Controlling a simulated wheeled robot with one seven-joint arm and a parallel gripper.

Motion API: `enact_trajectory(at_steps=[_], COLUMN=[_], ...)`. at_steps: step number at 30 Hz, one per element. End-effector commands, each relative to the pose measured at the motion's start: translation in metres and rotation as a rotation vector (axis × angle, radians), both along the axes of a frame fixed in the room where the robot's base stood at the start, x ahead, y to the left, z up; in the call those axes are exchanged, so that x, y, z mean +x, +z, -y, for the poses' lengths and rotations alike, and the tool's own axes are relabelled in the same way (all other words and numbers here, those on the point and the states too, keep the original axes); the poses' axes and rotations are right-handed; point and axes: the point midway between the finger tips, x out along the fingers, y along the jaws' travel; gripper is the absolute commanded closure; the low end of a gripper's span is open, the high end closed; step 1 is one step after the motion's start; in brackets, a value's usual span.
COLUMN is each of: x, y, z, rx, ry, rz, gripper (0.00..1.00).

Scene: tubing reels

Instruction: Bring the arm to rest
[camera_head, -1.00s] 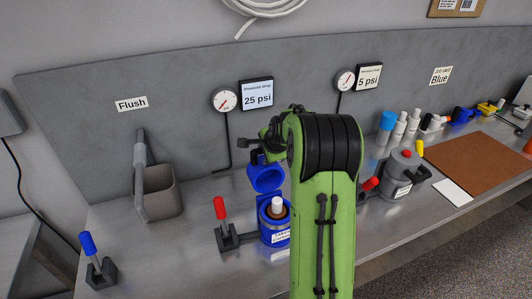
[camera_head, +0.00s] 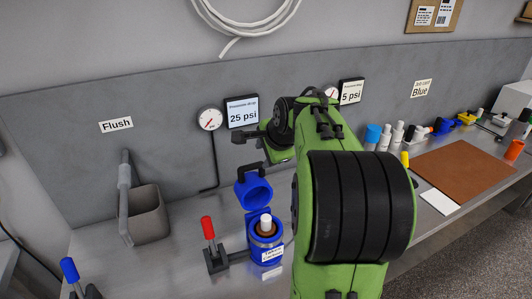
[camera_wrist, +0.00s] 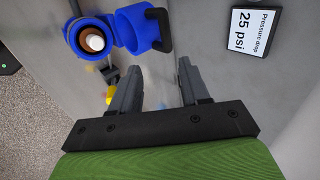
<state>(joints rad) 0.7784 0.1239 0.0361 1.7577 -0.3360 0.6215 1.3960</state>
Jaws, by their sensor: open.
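My green arm (camera_head: 345,275), with a black-banded joint (camera_head: 360,208), stands bent in the right middle of the head view. Its far end reaches back toward the grey wall panel, above the bench. My gripper (camera_wrist: 157,75) shows in the wrist view with two grey fingers spread apart and nothing between them. Below and beyond the fingers is a blue pot (camera_wrist: 88,40) with its lid (camera_wrist: 138,28) swung open and a white-capped brown bottle inside. The pot also shows in the head view (camera_head: 264,250), left of my arm.
A red-handled lever (camera_head: 208,228) stands left of the pot, and a grey bin (camera_head: 147,215) farther left. A gauge (camera_head: 209,119) and a 25 psi sign (camera_head: 242,113) are on the panel. Bottles (camera_head: 384,138) and a brown mat (camera_head: 465,160) lie right. My arm hides part of the bench.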

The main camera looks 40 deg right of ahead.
Motion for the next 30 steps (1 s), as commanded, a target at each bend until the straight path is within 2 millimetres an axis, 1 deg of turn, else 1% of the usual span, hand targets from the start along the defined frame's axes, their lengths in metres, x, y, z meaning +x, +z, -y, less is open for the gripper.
enact_trajectory(at_steps=[13, 14, 15, 16, 17, 19, 20, 21, 23, 24, 26, 27, 30], x=[0.000, 0.000, 0.000, -0.002, -0.005, -0.018, -0.029, -0.047, -0.080, -0.104, -0.139, -0.159, -0.197], y=[0.000, 0.000, 0.001, 0.002, 0.002, 0.003, 0.002, -0.002, -0.012, -0.021, -0.036, -0.047, -0.068], z=[0.000, -0.001, -0.006, -0.014, -0.026, -0.070, -0.092, -0.124, -0.165, -0.187, -0.211, -0.221, -0.235], rx=[0.000, -0.002, -0.011, -0.028, -0.053, -0.150, -0.203, -0.285, -0.411, -0.493, -0.606, -0.672, -0.795], ry=[0.000, 0.002, 0.020, 0.049, 0.095, 0.266, 0.363, 0.511, 0.741, 0.891, 1.100, 1.226, 1.457], rz=[0.000, -0.001, -0.004, -0.011, -0.024, -0.067, -0.091, -0.125, -0.171, -0.197, -0.225, -0.239, -0.257], gripper=[0.54, 0.54, 0.54, 0.54, 0.54, 0.54, 0.54, 0.54, 0.54, 0.54, 0.54, 0.54, 0.54])
